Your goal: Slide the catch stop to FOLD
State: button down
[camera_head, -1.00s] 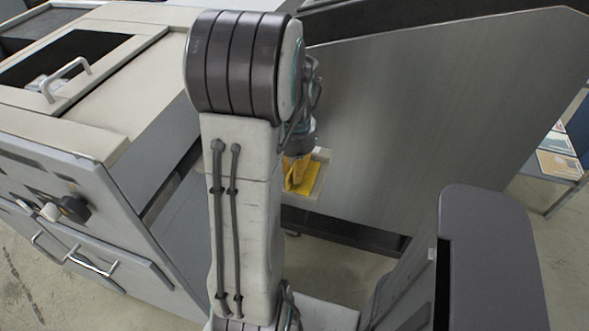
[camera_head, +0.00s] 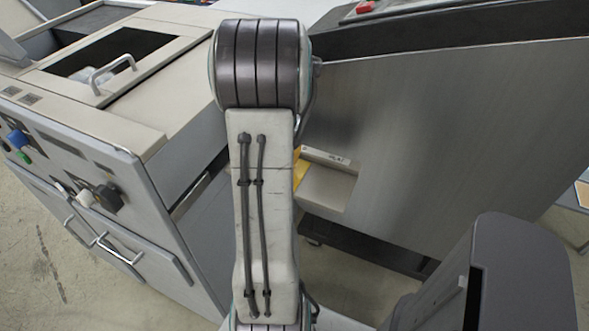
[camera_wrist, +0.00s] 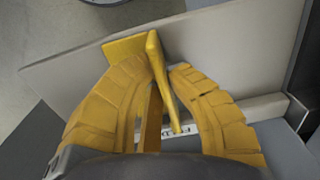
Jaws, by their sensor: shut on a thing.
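The yellow catch stop (camera_wrist: 125,48) is a flat plate with an upright fin, seen in the wrist view on a pale ledge (camera_wrist: 75,75). My gripper (camera_wrist: 156,70), with yellow ribbed fingers, is shut on the fin, one finger on each side. A small white label (camera_wrist: 188,130) with dark letters shows past the fingers, partly covered and not fully readable. In the head view only a yellow sliver (camera_head: 300,170) shows beside my arm, and I cannot tell if it is stop or finger. The ledge's right part (camera_head: 328,185) is bare, with a FLAT label (camera_head: 337,159).
A large slanted metal panel (camera_head: 430,140) rises right of the ledge. At left stands a grey machine cabinet (camera_head: 190,140) with knobs (camera_head: 100,196) and drawer handles. A dark grey housing (camera_head: 520,270) is at the lower right. Concrete floor shows below.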

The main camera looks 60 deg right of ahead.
jog(key=shift+w, duration=0.1)
jog(key=c, duration=1.2)
grip_release()
jog(key=shift+w, duration=0.2)
jog(key=shift+s, duration=0.1)
notch_tip(320, 180, up, 12)
